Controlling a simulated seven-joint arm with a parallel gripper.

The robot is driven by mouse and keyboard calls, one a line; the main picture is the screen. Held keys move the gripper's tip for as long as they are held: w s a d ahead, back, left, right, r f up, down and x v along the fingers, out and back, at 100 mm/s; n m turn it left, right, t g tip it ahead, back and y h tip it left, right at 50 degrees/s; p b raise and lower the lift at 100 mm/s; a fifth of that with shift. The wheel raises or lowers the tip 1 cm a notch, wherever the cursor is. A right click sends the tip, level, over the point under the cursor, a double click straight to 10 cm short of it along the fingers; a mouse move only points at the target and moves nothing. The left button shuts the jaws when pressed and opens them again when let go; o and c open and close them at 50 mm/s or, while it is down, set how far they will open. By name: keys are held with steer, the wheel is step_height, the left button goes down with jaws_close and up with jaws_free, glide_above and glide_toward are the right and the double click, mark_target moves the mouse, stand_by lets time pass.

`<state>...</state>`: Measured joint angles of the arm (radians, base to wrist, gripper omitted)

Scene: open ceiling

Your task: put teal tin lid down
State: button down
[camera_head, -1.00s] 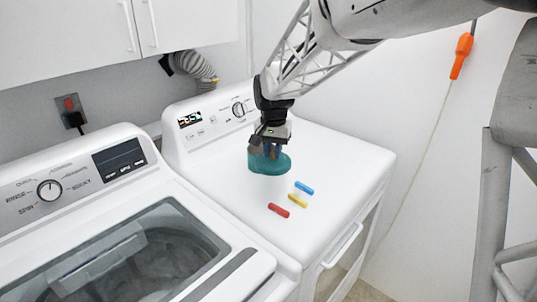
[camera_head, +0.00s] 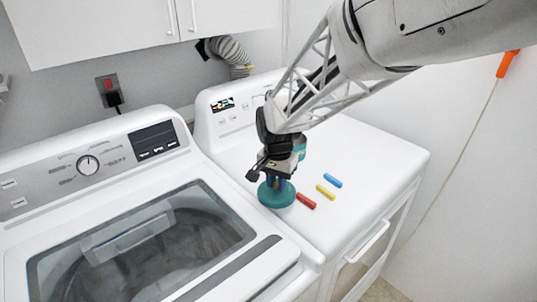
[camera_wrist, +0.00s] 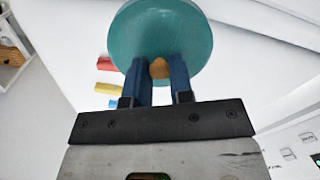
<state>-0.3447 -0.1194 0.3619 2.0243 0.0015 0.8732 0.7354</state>
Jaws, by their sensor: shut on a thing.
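The teal tin lid (camera_head: 268,198) is round, with a small wooden knob (camera_wrist: 159,68) in its middle. In the head view it is at the dryer top's left side, just left of the red piece. I cannot tell whether it touches the dryer top. My gripper (camera_head: 277,184) points down from above and is shut on the knob. In the wrist view the two blue fingers of my gripper (camera_wrist: 158,75) stand either side of the knob, and the teal lid (camera_wrist: 165,30) spreads out beyond them. The lid's underside is hidden.
Red (camera_head: 306,201), yellow (camera_head: 325,192) and blue (camera_head: 333,181) pieces lie on the white dryer top (camera_head: 375,160), right of the lid. The washer (camera_head: 140,235) stands to the left, past a gap. The dryer top's far right is clear.

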stand_by(0.3)
steer(key=w+a, duration=0.1)
steer(key=w, duration=0.4)
steer(key=w+a+f, duration=0.1)
steer(key=w+a, duration=0.1)
steer(key=w, duration=0.3)
steer(key=w+a, duration=0.2)
steer(key=w, duration=0.3)
steer(key=shift+w+a+f, duration=0.1)
steer(key=shift+f, duration=0.1)
steer(key=shift+f, duration=1.8)
steer(key=shift+f, duration=0.1)
steer(key=c, duration=1.4)
jaws_free()
steer(key=shift+c, duration=0.2)
steer(key=o, duration=0.4)
steer(key=shift+o, duration=0.2)
